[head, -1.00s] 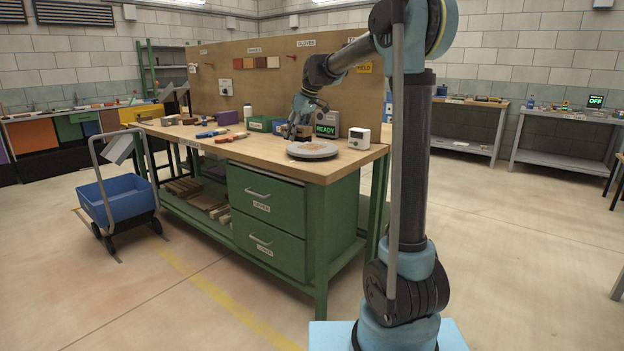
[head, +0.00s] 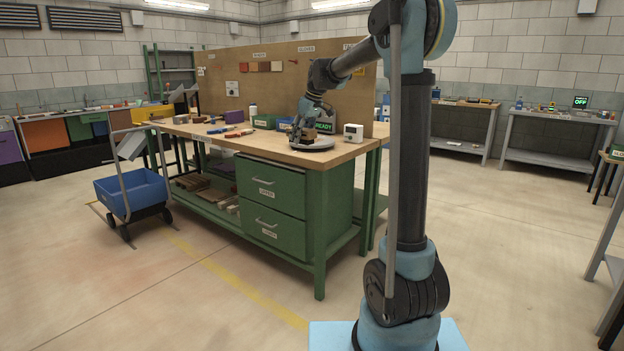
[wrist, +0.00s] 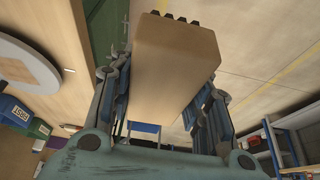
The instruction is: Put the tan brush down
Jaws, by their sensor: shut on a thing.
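The tan brush (wrist: 175,60) fills the upper middle of the wrist view, a tan block with a row of dark tufts along its far end. My gripper (wrist: 165,85) is shut on it, with a finger on each side. In the head view my gripper (head: 310,124) is above the front right part of the workbench, by the grey round turntable (head: 322,147). A small brown shape shows below the fingers there; its contact with the surface cannot be told. In the wrist view the turntable (wrist: 25,62) lies to the left of the brush.
The workbench (head: 262,145) has a white box (head: 353,133) and a READY display (head: 325,127) near the gripper. Several tools and blocks lie farther left. Bare wood shows on the front middle of the bench. A blue cart (head: 130,193) stands on the floor at left.

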